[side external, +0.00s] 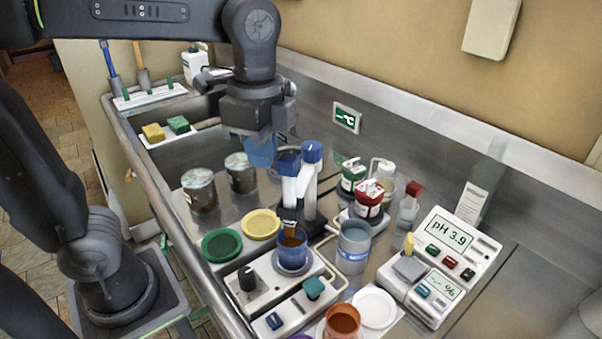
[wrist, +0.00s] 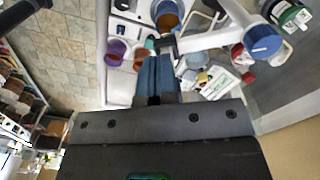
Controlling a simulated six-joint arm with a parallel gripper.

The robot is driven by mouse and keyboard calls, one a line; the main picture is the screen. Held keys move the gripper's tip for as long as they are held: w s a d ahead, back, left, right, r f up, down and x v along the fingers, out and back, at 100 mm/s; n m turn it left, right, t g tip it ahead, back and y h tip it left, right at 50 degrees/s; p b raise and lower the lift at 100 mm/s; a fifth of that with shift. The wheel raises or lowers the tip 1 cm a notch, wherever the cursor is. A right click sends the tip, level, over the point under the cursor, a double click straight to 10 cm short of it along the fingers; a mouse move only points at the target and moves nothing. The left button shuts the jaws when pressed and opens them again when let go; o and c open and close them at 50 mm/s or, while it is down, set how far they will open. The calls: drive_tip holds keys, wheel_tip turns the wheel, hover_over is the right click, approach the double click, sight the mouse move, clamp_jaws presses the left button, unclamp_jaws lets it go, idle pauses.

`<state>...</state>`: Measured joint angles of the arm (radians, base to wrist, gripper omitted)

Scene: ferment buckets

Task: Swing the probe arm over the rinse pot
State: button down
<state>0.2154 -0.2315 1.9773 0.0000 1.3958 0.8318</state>
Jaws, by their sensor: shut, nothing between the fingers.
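The probe arm stand has a white post (side external: 309,195) with a blue cap and a second blue-capped white part (side external: 288,188) beside it. Its dark lower end reaches the blue beaker of brown liquid (side external: 292,252); whether it dips in is unclear. The rinse pot (side external: 353,248), grey-blue with a blue label band, stands to the right of that beaker. My gripper (side external: 262,152) is shut and empty, with blue fingers, just left of the blue caps. In the wrist view my shut fingers (wrist: 157,76) show beside the blue-capped post (wrist: 262,40); contact cannot be told.
Red and green jars (side external: 369,197) and a clear bottle (side external: 407,215) stand behind the pot. A pH meter (side external: 447,240) is at right. Green (side external: 221,245) and yellow (side external: 261,224) lids lie at left near two metal cans. A white plate (side external: 374,307) lies in front.

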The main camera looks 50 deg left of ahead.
sight(283, 158)
idle(0.4)
drive_tip(key=shift+w+d, duration=0.35)
drive_tip(key=shift+d, duration=0.4)
drive_tip(key=shift+w+d, duration=0.35)
drive_tip(key=shift+d, duration=0.4)
drive_tip(key=shift+w+d, duration=1.05)
drive_tip(key=shift+d, duration=0.3)
